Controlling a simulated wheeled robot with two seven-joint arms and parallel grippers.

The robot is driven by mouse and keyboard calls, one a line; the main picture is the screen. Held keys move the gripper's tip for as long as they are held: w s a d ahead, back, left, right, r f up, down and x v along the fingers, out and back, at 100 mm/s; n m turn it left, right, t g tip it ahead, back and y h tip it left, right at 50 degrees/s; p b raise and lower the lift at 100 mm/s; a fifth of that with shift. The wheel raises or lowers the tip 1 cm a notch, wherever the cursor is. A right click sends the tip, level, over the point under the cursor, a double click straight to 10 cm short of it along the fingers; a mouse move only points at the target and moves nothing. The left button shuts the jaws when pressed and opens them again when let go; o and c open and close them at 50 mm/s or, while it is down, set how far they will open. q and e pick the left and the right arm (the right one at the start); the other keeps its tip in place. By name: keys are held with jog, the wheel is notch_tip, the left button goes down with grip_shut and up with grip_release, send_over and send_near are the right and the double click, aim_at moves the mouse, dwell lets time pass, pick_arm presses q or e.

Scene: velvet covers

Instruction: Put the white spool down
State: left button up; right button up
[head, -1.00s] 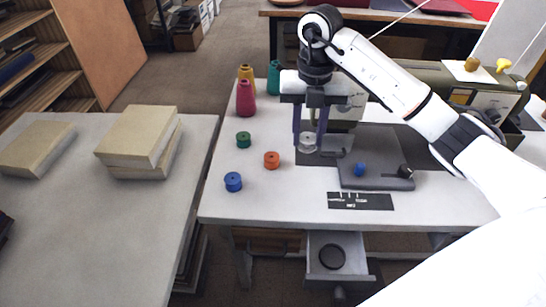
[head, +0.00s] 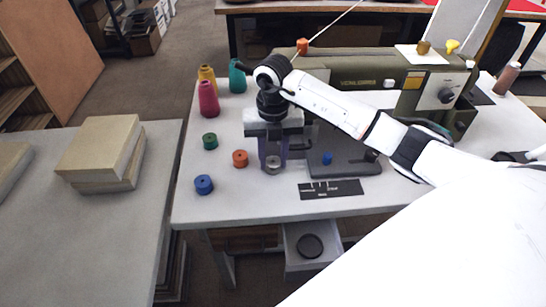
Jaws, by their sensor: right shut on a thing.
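My right gripper (head: 272,158) points down over the table, its arm coming in from the right. It is shut on the white spool (head: 272,167), which looks pale grey between the fingertips. The spool is partly hidden by the fingers, and I cannot tell whether it touches the table top. It is just right of the orange spool (head: 240,158), apart from it. My left gripper is not in view.
A green spool (head: 210,141) and a blue spool (head: 203,184) stand to the left. A dark sewing machine (head: 370,82) stands behind, its base plate (head: 345,158) close right of the gripper. A black strip (head: 332,188) lies in front. An open drawer (head: 306,249) is below the edge.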

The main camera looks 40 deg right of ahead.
aim_at(273, 162)
jog(key=o, duration=1)
jog(key=shift+f, duration=0.1)
notch_tip(273, 162, up, 12)
jog(key=shift+r, duration=0.2)
